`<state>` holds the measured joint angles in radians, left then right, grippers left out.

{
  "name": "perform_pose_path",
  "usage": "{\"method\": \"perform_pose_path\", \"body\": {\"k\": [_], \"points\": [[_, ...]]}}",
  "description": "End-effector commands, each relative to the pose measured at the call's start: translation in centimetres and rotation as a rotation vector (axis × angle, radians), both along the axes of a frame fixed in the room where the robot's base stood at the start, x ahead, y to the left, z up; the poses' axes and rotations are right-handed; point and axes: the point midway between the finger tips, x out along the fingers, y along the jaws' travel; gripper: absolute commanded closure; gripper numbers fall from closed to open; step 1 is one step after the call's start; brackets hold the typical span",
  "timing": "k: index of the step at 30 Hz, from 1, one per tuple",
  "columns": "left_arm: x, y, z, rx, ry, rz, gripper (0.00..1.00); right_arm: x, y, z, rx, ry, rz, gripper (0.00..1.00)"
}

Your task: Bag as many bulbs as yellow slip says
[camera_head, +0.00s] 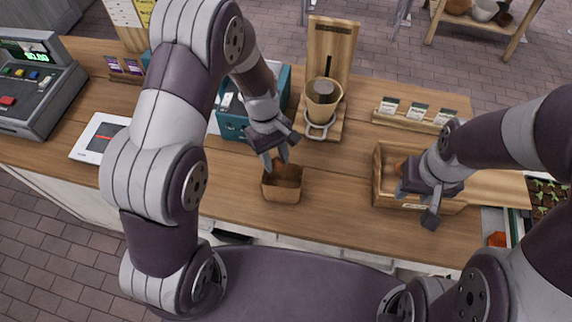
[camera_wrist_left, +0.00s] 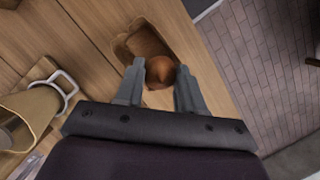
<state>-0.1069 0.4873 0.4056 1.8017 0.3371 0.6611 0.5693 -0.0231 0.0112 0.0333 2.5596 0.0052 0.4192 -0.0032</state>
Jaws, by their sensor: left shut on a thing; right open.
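My left gripper (camera_head: 274,160) is shut on a brown bulb (camera_wrist_left: 160,70); in the left wrist view the bulb sits between the fingertips. The gripper is right above the mouth of an open brown paper bag (camera_head: 281,195), which stands on the counter and also shows in the left wrist view (camera_wrist_left: 145,42). The inside of the bag is mostly hidden. My right gripper (camera_head: 418,205) is open over a wooden crate (camera_head: 379,185); a brown bulb shows partly at the crate's left. A yellow slip (camera_head: 148,10) is on a board at the top left; its writing is unreadable.
A wooden stand with a scoop (camera_head: 322,98) and a teal box (camera_head: 232,124) are behind the bag. A card rack (camera_head: 415,113) stands at the back right. A white scale (camera_head: 98,138) and a cash register (camera_head: 35,90) are at left. The counter around the bag is clear.

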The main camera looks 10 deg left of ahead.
Motion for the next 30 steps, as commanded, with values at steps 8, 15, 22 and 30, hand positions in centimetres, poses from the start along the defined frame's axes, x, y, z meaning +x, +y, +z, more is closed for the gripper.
{"method": "perform_pose_path", "body": {"k": [8, 15, 22, 30], "points": [[-0.1, 0.0, -3.1, 0.0, 0.0, -0.001, 0.91, 0.0, 0.0, -3.0, 0.0, 0.0, 0.0, 0.57], [-0.1, 0.0, -6.1, 0.0, 0.0, -0.001, 0.91, -0.1, 0.0, -5.9, 0.0, 0.001, 0.0, 0.57], [-0.1, 0.0, -6.0, 0.0, 0.0, -0.002, 0.91, 0.0, 0.0, -5.7, 0.0, 0.0, 0.0, 0.57], [-0.1, 0.0, -6.0, 0.0, 0.0, -0.001, 0.32, 0.0, 0.0, -5.7, 0.0, 0.0, 0.0, 0.57]]}}
